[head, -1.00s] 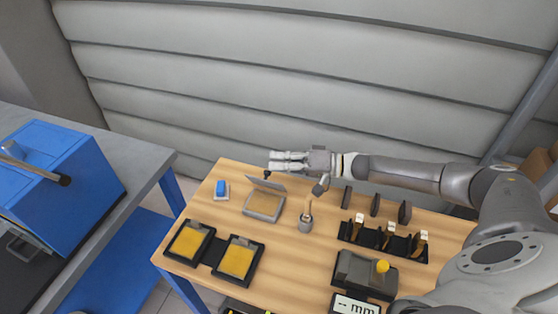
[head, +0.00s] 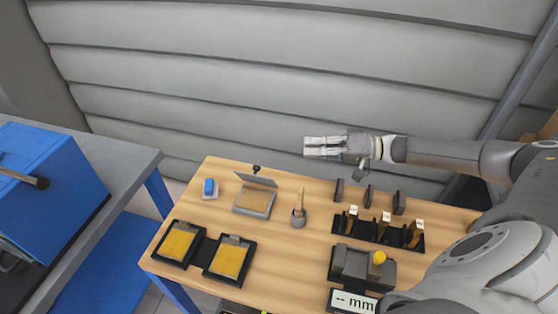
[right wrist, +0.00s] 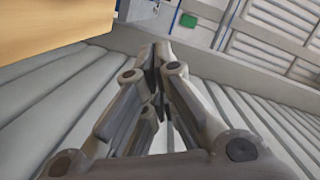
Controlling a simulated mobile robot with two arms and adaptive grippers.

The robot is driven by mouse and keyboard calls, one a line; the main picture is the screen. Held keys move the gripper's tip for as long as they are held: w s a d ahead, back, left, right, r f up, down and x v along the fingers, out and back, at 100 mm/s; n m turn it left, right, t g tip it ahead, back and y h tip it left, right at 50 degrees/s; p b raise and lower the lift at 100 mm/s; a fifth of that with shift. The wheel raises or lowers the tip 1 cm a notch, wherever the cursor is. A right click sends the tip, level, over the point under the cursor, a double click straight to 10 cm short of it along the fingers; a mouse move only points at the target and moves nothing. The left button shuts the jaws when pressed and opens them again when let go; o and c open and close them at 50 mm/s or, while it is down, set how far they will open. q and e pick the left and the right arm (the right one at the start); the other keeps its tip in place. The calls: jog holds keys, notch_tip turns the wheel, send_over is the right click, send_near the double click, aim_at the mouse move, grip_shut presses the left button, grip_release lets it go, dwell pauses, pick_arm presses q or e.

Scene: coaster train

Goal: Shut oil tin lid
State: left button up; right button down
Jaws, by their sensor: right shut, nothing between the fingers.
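The oil tin (head: 254,205) is a shallow grey box with a tan inside, at the back left of the wooden table in the head view. Its grey lid (head: 257,180) stands raised and tilted along the back edge, with a dark knob (head: 257,168) showing behind it. My right gripper (head: 307,147) is shut and empty, up and to the right of the tin, apart from the lid. In the right wrist view its fingers (right wrist: 160,52) meet with nothing between them; the tin does not show there. My left gripper is out of view.
Right of the tin stands a grey cup (head: 298,218) with a brush-like stick. A blue block (head: 209,187) sits left of it. Two yellow-topped pads (head: 229,262) lie in front. A black rack (head: 376,232), upright dark plates and a gauge (head: 354,303) are right. A wall rises behind.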

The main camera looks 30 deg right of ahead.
pick_arm(q)
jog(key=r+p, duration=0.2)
jog(key=p, duration=0.1)
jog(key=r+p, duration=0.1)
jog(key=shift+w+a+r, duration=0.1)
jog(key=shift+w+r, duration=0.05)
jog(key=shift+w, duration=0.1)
pick_arm(e)
jog(key=s+a+f+x, duration=0.1)
jog(key=x, duration=1)
jog(key=shift+a, duration=0.3)
jog(key=shift+s+f, duration=0.1)
jog(key=shift+f, duration=0.05)
